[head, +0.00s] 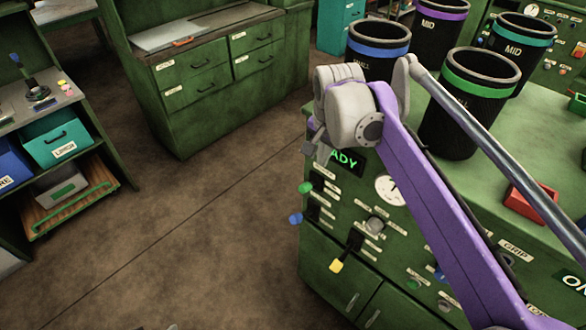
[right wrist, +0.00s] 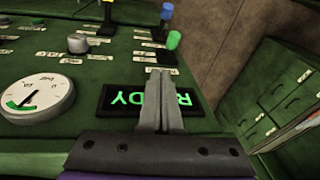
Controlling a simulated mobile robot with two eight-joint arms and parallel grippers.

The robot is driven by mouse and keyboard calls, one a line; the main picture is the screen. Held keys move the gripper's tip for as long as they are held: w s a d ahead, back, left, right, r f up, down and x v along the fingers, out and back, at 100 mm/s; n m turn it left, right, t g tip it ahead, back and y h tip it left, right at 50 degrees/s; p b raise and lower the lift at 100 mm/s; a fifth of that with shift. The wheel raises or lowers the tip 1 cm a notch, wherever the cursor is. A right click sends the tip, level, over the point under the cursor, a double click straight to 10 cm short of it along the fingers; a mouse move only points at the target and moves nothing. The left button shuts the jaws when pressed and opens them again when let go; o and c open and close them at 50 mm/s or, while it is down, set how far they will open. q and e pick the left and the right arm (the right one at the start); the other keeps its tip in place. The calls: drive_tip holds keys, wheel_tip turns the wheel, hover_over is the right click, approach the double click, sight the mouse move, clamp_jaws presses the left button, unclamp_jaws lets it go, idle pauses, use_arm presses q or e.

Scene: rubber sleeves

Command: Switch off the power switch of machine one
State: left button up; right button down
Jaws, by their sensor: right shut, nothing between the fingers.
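The green machine (head: 330,240) stands at the right in the head view; lettering starting "ON" shows at its right edge. Its front panel carries a lit display (head: 346,162) with green letters, a white gauge (head: 391,190) and a grey knob (head: 375,225). Levers with a green tip (head: 305,187), a blue tip (head: 295,218) and a yellow tip (head: 336,266) stick out. The labels are too small to read, so I cannot tell which is the power switch. My right gripper (head: 315,150) is shut and empty, in front of the display (right wrist: 120,98). In the right wrist view its fingertips (right wrist: 160,72) point toward the green-tipped lever (right wrist: 173,40).
Black bins with blue (head: 379,42), green (head: 482,78), purple and teal bands stand on the machine top near a red tray (head: 529,203). A green drawer cabinet (head: 205,85) is at the back; a shelf with a teal bin (head: 58,140) is left. The middle floor is clear.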

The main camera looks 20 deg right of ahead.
use_arm(q)
drive_tip(key=shift+w+a, duration=0.15)
drive_tip(key=shift+w, duration=0.05)
use_arm(e)
drive_tip(key=shift+w+d+r+m, duration=0.3)
drive_tip(key=shift+w+r+m, duration=0.1)
drive_tip(key=shift+w, duration=0.1)
use_arm(q)
drive_tip(key=shift+s+r, duration=0.1)
use_arm(e)
hover_over(309, 185)
drive_tip(key=s+d, duration=0.2)
drive_tip(key=s+a+x, duration=0.1)
drive_tip(key=s+x, duration=0.1)
drive_tip(key=x, duration=0.7)
drive_tip(key=f, duration=0.1)
drive_tip(key=a+f, duration=0.1)
drive_tip(key=w+f, duration=0.1)
drive_tip(key=shift+a+f+b, duration=0.25)
drive_tip(key=shift+a+b, duration=0.05)
drive_tip(key=shift+w+a+f, duration=0.1)
drive_tip(key=shift+a+f, duration=0.1)
drive_tip(key=shift+f, duration=0.2)
use_arm(q)
drive_tip(key=shift+f, duration=0.4)
drive_tip(key=shift+f, duration=0.1)
use_arm(e)
drive_tip(key=shift+f, duration=0.1)
